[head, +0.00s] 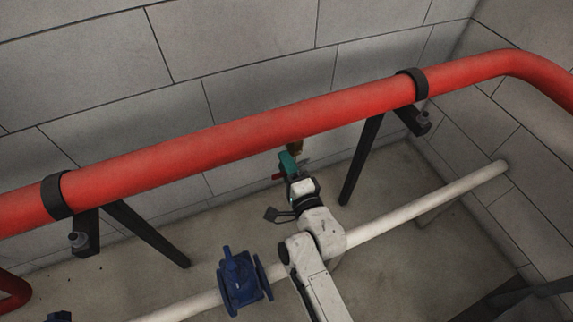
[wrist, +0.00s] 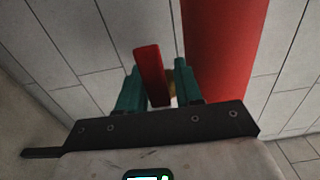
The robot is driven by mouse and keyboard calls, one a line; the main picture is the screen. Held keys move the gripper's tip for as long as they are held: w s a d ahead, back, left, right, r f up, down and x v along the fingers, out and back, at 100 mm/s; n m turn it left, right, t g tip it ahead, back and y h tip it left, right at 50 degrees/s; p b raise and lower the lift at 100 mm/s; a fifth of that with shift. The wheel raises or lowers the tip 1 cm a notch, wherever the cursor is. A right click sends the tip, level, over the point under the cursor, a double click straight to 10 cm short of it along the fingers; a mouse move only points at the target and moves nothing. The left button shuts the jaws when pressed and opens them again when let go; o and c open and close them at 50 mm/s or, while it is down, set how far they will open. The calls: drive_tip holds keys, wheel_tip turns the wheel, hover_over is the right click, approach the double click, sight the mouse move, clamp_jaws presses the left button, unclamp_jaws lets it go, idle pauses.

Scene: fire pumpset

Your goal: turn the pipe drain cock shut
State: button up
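The drain cock (head: 296,146) is a small brass fitting under the large red pipe (head: 240,133), mostly hidden by my gripper in the head view. My gripper (head: 288,164), with teal fingers, is right at it, just below the pipe. In the wrist view the cock's red lever (wrist: 151,74) stands between the two teal fingers of my gripper (wrist: 158,82). A gap shows between the lever and the right finger; the lever is closer to the left finger, and contact there cannot be told. A little brass shows behind the lever.
Black brackets (head: 362,160) hold the red pipe along the block wall (head: 260,75). A white pipe (head: 420,208) with a blue valve (head: 241,280) runs low beneath my arm. Bare floor (head: 400,185) shows between the pipes.

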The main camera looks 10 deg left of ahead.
drive_tip(key=shift+o, duration=0.8)
drive_tip(key=shift+s+d+f+b, duration=0.25)
drive_tip(key=shift+s+d+b, duration=0.3)
drive_tip(key=shift+b, duration=0.3)
drive_tip(key=b+v, duration=0.4)
drive_tip(key=v, duration=0.5)
drive_tip(key=shift+s+r+b, duration=0.2)
drive_tip(key=shift+r+b, duration=0.05)
drive_tip(key=shift+b, duration=0.1)
drive_tip(key=s+d+f+n+g+h+p, duration=0.1)
drive_tip(key=s+d+n+g+h+p, duration=0.3)
drive_tip(key=s+d+g, duration=0.3)
drive_tip(key=s+d+f+n+g+h+p, duration=0.2)
drive_tip(key=s+d+n+g+h+p, duration=0.2)
drive_tip(key=s+d, duration=1.4)
drive_tip(key=d+n+g+h, duration=0.2)
drive_tip(key=d+n+g, duration=0.1)
drive_tip(key=d, duration=0.1)
drive_tip(key=shift+s+d+f+p, duration=0.2)
drive_tip(key=shift+d+f+p, duration=0.05)
drive_tip(key=shift+d+p, duration=0.1)
